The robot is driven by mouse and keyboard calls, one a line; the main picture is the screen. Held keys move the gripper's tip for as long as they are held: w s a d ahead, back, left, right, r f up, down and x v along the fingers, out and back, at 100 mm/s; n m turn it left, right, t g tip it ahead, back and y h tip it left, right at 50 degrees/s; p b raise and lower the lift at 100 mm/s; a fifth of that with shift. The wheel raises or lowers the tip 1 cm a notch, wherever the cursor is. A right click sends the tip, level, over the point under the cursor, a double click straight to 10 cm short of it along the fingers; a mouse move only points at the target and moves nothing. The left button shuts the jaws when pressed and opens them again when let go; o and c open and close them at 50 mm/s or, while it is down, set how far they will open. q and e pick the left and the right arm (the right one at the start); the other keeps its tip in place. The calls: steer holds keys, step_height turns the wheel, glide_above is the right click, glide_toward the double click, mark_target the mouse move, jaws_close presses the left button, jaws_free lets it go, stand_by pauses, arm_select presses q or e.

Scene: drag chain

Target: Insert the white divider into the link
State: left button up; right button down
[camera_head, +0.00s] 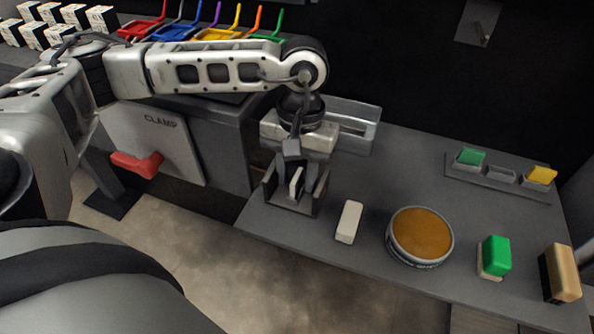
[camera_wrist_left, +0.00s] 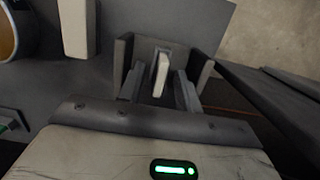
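The white divider (camera_head: 296,182) stands upright between the side walls of the dark grey U-shaped link (camera_head: 320,192) at the table's front left edge. It also shows in the left wrist view (camera_wrist_left: 161,75), between the link's walls (camera_wrist_left: 205,72). My left gripper (camera_head: 294,165) is over the link and points down. In the left wrist view its two fingers (camera_wrist_left: 160,88) are apart, one on each side of the divider, with visible gaps. The divider's lower end and its seating are hidden. My right gripper is not in view.
A white block (camera_head: 349,222) lies right of the link. Further right are a round tin with an orange-brown top (camera_head: 421,234), a green-topped block (camera_head: 496,257) and a tan block (camera_head: 562,274). A tray with coloured pieces (camera_head: 498,185) is at the back right.

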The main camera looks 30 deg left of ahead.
mark_target(301, 168)
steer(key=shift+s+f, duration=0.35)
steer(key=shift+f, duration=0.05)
arm_select(q)
step_height(301, 168, up, 16)
steer(key=w, duration=0.2)
steer(key=shift+a, duration=0.2)
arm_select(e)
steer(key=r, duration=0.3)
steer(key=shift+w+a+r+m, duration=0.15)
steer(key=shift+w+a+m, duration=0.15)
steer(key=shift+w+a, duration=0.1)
arm_select(q)
steer(key=shift+s+f, duration=0.1)
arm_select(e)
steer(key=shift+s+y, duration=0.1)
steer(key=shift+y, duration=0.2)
